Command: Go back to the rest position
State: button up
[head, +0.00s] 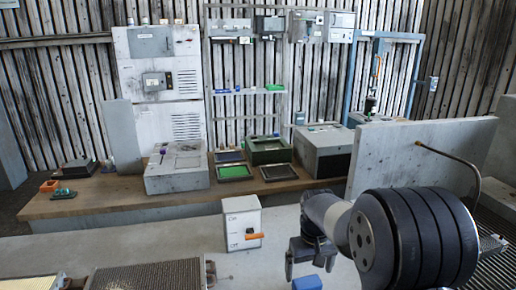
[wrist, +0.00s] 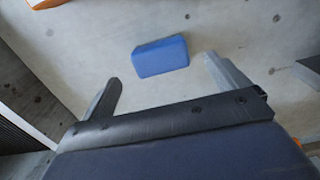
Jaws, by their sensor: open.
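My gripper (head: 305,262) hangs over the grey surface in front of me, at the lower right of the head view. In the wrist view my gripper (wrist: 168,85) has its two fingers well apart with nothing between them. A blue block (wrist: 160,57) lies on the grey surface beyond the fingertips, apart from both. The block (head: 307,283) also shows at the bottom edge of the head view, partly cut off, just below the fingers.
A white box with an orange handle (head: 242,224) stands left of my gripper. A grey upright panel (head: 420,150) with a bent pipe (head: 460,160) rises behind my arm. A wooden bench (head: 110,195) holds boxes and trays. Ribbed grey units (head: 150,274) lie at the lower left.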

aim_at(308, 282)
notch_tip(308, 282, down, 7)
jog(key=shift+r, duration=2.1)
